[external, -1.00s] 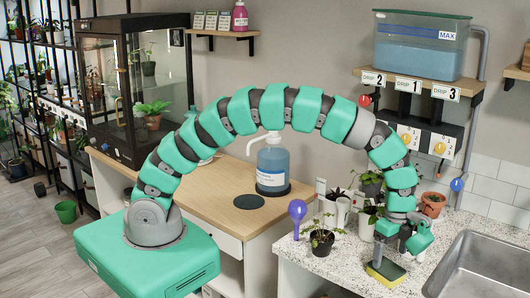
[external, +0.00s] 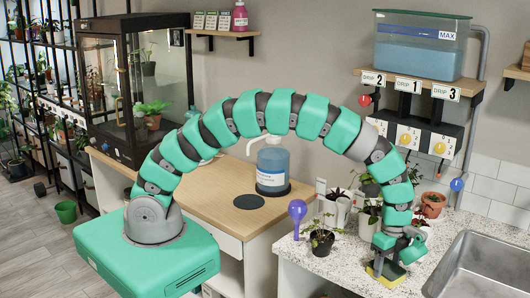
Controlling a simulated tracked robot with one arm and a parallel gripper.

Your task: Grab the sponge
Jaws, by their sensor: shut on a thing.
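The sponge (external: 373,273), yellow with a dark green top, lies on the speckled counter (external: 345,262) near its front edge, left of the sink. My gripper (external: 387,265) is down at the sponge and shut on it. The fingers and wrist hide much of the sponge, so only its yellow edge shows clearly. I cannot tell whether it is lifted at all off the counter.
A small potted plant (external: 321,240) and a purple bulb-shaped item (external: 297,210) stand left of my gripper. More pots, one terracotta (external: 432,206), stand behind it. The metal sink (external: 485,265) is at the right. A blue-liquid bottle (external: 272,165) stands on the wooden counter.

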